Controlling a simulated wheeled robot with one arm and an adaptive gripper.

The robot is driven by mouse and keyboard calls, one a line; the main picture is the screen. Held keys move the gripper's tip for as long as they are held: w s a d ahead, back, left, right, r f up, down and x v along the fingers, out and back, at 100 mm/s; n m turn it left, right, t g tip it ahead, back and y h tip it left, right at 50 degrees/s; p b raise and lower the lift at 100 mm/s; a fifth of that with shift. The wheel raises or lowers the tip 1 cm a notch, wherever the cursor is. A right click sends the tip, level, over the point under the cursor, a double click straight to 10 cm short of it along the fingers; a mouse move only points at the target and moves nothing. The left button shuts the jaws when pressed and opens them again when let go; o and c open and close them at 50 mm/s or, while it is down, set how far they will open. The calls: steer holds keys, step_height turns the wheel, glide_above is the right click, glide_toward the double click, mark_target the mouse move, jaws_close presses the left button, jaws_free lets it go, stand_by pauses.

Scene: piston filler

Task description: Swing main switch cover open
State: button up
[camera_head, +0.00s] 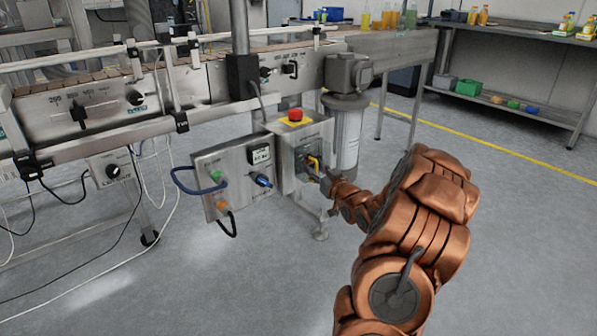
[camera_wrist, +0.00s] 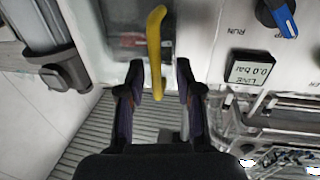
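My gripper (camera_wrist: 158,82) is open, with one finger on each side of the handle's lower end. I see gaps at both sides, so it does not grip the handle. In the head view my gripper (camera_head: 325,181) partly hides the cover.
Left of the box is a control panel (camera_head: 212,165) with a blue knob (camera_head: 263,180), a display and cables. A grey cylinder (camera_head: 347,135) stands close on the right. The conveyor runs above and behind. Floor at the right is clear up to the shelf bench (camera_head: 515,70).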

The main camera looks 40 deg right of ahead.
steer(key=p+v, duration=0.2)
steer(key=v, duration=0.5)
steer(key=w+a+r+n+g+p, duration=0.1)
steer(key=w+a+r+g+p, duration=0.2)
steer(key=a+r+p, duration=0.3)
steer(key=g+p, duration=0.1)
steer(key=p, duration=0.1)
steer(key=shift+r+g+y+p, duration=0.3)
steer(key=shift+r+y, duration=0.1)
stand_by(0.4)
